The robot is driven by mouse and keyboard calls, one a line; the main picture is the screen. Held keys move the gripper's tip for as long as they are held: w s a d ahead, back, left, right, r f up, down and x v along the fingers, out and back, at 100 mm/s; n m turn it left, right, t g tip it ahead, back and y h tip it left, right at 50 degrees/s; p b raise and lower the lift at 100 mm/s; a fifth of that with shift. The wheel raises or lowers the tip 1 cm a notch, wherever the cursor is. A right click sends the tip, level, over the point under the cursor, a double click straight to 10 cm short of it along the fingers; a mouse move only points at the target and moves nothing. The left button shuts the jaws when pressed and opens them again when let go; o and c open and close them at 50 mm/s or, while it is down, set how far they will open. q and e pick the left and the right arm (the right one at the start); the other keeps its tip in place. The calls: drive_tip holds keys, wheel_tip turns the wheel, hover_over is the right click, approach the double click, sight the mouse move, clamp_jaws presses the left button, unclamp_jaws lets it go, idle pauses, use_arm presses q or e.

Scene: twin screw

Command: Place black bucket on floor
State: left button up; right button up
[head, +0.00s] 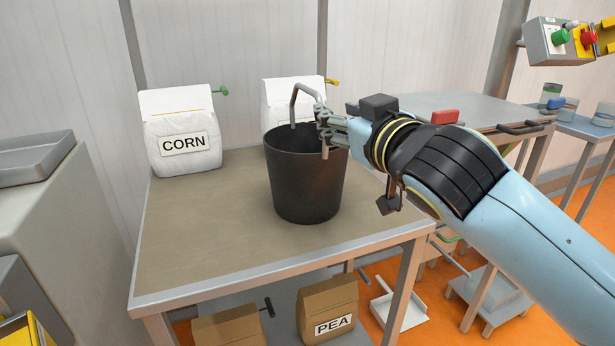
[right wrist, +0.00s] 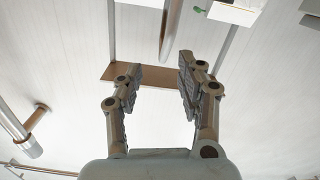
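The black bucket (head: 305,180) stands upright on the tan-topped table. Its grey handle (head: 294,106) rises above the rim. My right gripper (head: 325,125) reaches in from the right, at the handle and just above the bucket's rim. In the right wrist view my right gripper (right wrist: 155,85) has its two fingers apart, with a clear gap between them. Whether the handle lies between the fingers is hard to tell. My left gripper is not in view. Orange floor (head: 446,325) shows at lower right.
A white CORN bag (head: 183,160) and another white bag (head: 281,92) stand at the table's back. Brown bags, one marked PEA (head: 328,305), sit below the table (head: 200,240). A white tray (head: 400,312) and a small grey stand (head: 490,300) occupy floor at right.

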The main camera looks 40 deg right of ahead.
sight(319, 94)
drive_tip(key=shift+t, duration=0.3)
drive_tip(key=w, duration=0.1)
drive_tip(key=w+r, duration=0.1)
drive_tip(key=w, duration=0.3)
drive_tip(key=shift+d+r, duration=0.35)
drive_tip(key=shift+d, duration=0.05)
drive_tip(key=x, duration=0.5)
drive_tip(key=shift+w+f+p, duration=0.2)
drive_tip(key=shift+w+p, duration=0.15)
drive_tip(key=shift+w, duration=0.05)
drive_tip(key=shift+c, duration=0.2)
clamp_jaws()
